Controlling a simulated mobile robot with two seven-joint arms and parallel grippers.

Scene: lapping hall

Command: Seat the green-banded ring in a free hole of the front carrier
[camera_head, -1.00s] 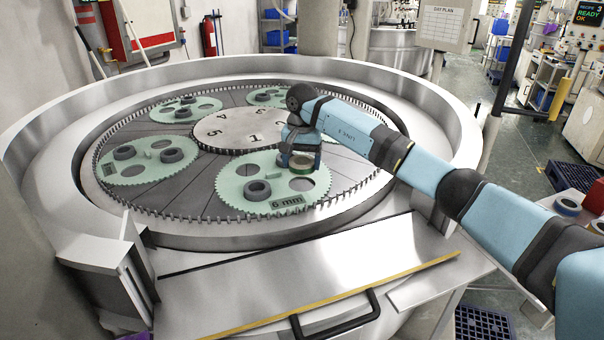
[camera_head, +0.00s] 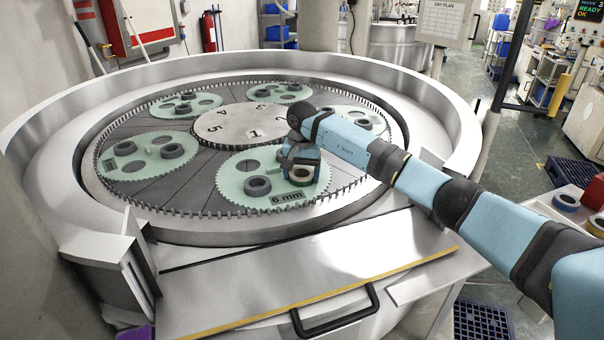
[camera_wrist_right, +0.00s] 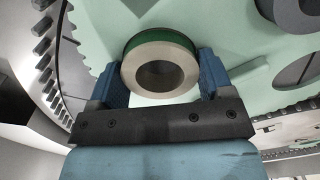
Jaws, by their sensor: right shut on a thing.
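The green-banded ring (camera_head: 302,181) is pale metal with a green band round its side. My right gripper (camera_head: 302,172) is shut on it; the wrist view shows a blue finger on each side of the ring (camera_wrist_right: 160,53). The ring is at the right front of the pale green front carrier (camera_head: 233,189), marked "6 mm". It covers that part of the carrier, and I cannot tell its exact height. A dark grey ring (camera_head: 257,186) sits in the carrier's front left hole. An empty hole (camera_head: 248,165) shows behind it. My left gripper is out of view.
Other green carriers with dark rings lie around the numbered centre disc (camera_head: 240,123). A toothed ring and a high steel rim (camera_head: 420,111) surround them. A steel shelf (camera_head: 320,272) with a black handle is in front. Coloured rings (camera_head: 566,201) lie at the right.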

